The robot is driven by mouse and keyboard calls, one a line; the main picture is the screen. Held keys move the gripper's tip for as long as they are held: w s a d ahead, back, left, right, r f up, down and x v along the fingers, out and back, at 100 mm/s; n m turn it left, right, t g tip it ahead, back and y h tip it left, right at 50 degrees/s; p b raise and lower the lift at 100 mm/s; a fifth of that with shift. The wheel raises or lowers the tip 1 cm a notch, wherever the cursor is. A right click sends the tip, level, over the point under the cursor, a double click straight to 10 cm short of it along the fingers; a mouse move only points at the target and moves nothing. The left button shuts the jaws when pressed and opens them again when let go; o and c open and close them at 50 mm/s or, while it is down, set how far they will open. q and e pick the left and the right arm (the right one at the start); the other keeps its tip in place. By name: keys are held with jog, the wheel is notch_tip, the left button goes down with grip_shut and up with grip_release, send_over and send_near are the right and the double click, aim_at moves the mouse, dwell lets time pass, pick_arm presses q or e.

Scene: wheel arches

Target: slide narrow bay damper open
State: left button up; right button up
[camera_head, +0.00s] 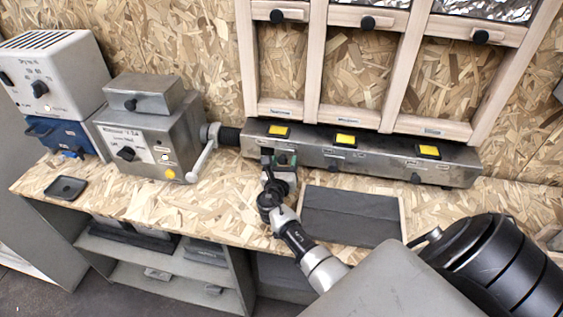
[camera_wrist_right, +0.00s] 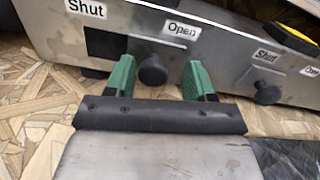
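A long metal box (camera_head: 310,152) with yellow labels runs along the foot of a wooden frame with three bays. The labels are too small to read in the head view. My right gripper (camera_head: 283,162) is at the box's front near its left end, below the leftmost bay. In the right wrist view my right gripper (camera_wrist_right: 159,78) is open, its green fingers on either side of a black knob (camera_wrist_right: 153,70), with gaps between. The knob stands below and slightly left of an "Open" label (camera_wrist_right: 182,30); a "Shut" label (camera_wrist_right: 90,14) is further left. My left gripper is not in view.
Another knob (camera_wrist_right: 267,92) with its own labels is to the right. A dark grey tray (camera_head: 350,215) lies on the bench right of my gripper. A metal machine with a crank handle (camera_head: 203,158) stands to the left. A small black dish (camera_head: 66,187) lies far left.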

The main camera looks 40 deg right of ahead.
jog(key=shift+a, duration=0.1)
jog(key=shift+s+a, duration=0.25)
jog(key=shift+a, duration=0.2)
jog(key=v, duration=0.9)
jog(key=shift+s+a+b, duration=0.2)
jog(key=shift+s+b, duration=0.15)
